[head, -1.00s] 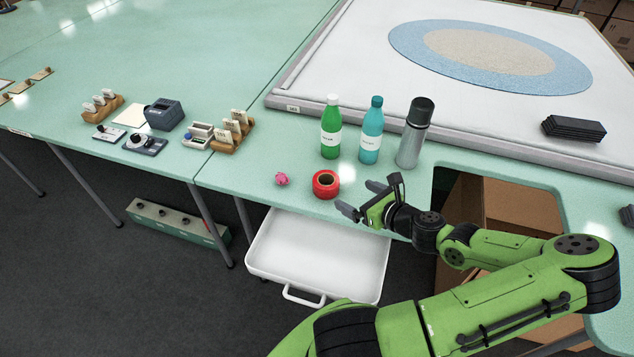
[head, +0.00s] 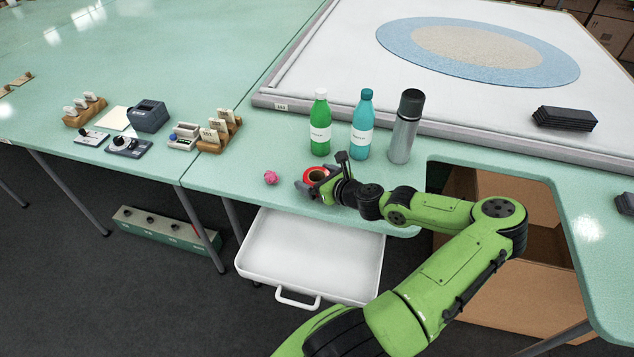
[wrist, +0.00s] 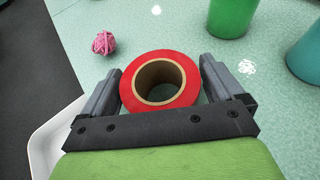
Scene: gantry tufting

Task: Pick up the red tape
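The red tape (head: 313,174) is a roll lying flat on the green table near its front edge. In the wrist view the red tape (wrist: 130,92) sits between my gripper's two grey fingers, its cardboard core open upward. My gripper (head: 312,189) reaches in from the right at table height. In the wrist view my gripper (wrist: 160,88) is open, one finger on each side of the roll. A narrow gap shows by the right finger; the left finger is very close to the tape, and I cannot tell if it touches.
A pink yarn ball (head: 271,177) lies left of the tape. A green bottle (head: 320,135), a teal bottle (head: 362,140) and a steel flask (head: 402,140) stand behind. A white tray (head: 265,262) is below the table edge.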

